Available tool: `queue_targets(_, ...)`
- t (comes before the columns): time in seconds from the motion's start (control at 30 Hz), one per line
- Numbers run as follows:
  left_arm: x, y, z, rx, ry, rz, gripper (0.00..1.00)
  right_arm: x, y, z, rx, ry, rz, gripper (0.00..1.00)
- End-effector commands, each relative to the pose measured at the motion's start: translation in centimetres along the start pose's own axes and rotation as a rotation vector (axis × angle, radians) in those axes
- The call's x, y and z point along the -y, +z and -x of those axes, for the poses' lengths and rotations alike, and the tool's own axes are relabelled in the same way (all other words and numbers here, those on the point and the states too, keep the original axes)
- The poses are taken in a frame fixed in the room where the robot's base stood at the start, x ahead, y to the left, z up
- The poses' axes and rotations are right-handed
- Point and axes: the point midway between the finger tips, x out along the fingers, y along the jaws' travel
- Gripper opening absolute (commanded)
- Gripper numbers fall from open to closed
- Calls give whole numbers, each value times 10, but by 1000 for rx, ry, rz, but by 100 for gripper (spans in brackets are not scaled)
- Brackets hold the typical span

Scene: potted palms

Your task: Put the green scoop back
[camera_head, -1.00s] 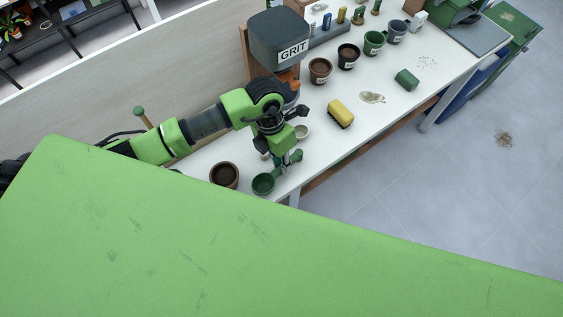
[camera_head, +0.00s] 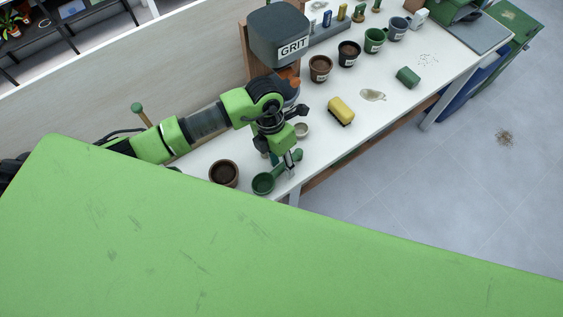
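The green scoop (camera_head: 263,184) lies near the front edge of the white bench, its round cup toward the lower left and its handle running up to the right. My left gripper (camera_head: 288,163) points down over the handle and overlaps it in the picture. The fingers are small and partly hidden, so I cannot tell whether they are open or closed on the handle. My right gripper is not in view.
A brown pot (camera_head: 223,173) stands left of the scoop, and a small pale dish (camera_head: 301,130) behind my gripper. A grey GRIT bin (camera_head: 279,32) stands behind. A yellow sponge (camera_head: 341,111), a green block (camera_head: 408,76) and several pots are farther along the bench (camera_head: 375,120).

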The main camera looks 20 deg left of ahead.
Motion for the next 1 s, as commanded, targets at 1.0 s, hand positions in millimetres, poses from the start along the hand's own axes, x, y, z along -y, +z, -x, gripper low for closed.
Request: queue_targets(1.0,-1,0,117,1,1,0,35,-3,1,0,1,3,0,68)
